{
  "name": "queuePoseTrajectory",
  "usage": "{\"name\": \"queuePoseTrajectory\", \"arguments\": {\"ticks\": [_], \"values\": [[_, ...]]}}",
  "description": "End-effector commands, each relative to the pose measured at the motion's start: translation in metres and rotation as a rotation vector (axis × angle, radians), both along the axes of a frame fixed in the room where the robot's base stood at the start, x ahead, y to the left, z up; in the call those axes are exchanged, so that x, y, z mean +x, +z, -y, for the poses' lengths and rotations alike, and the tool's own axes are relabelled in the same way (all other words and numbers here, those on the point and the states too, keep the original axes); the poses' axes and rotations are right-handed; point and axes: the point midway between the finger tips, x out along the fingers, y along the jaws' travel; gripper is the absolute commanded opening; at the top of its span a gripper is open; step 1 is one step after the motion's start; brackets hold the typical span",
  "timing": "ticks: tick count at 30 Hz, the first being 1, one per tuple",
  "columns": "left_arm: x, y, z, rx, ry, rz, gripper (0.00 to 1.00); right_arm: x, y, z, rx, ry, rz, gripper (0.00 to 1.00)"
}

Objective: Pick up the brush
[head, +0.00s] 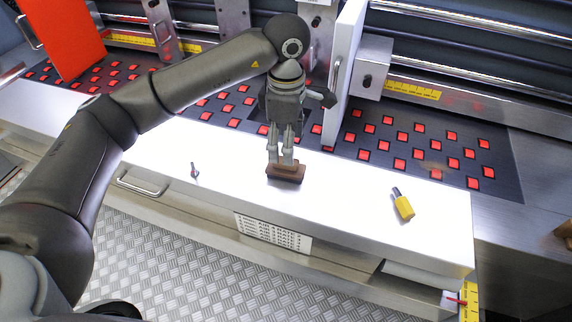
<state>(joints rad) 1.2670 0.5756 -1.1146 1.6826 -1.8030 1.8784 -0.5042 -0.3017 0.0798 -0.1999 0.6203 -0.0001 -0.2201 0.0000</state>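The brown brush (287,175) lies on the white bench top, near the middle of the head view. My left gripper (281,160) points straight down at it from above, and its fingertips overlap the top of the brush. The two fingers are close together with a narrow gap between them. I cannot tell whether they are closed on the brush or only around or in front of it. The fingers hide part of the brush's upper side. My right gripper is not in view.
A white upright panel (344,65) stands close to the right of my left gripper. The machine bed with red squares lies behind.

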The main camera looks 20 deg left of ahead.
Motion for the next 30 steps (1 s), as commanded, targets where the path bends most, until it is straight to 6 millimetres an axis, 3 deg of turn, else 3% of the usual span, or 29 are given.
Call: {"name": "queuePoseTrajectory", "arguments": {"ticks": [8,15,24,30], "values": [[-0.002,-0.021,-0.001,0.000,0.000,-0.004,0.64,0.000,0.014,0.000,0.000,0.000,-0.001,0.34],[-0.001,-0.055,-0.001,-0.002,0.000,-0.003,0.64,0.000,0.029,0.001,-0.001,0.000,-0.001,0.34],[-0.001,-0.062,-0.001,-0.003,-0.001,0.001,0.64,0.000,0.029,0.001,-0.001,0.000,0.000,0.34],[-0.001,-0.062,-0.001,-0.003,-0.001,0.001,0.40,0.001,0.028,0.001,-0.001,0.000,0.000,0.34]]}}
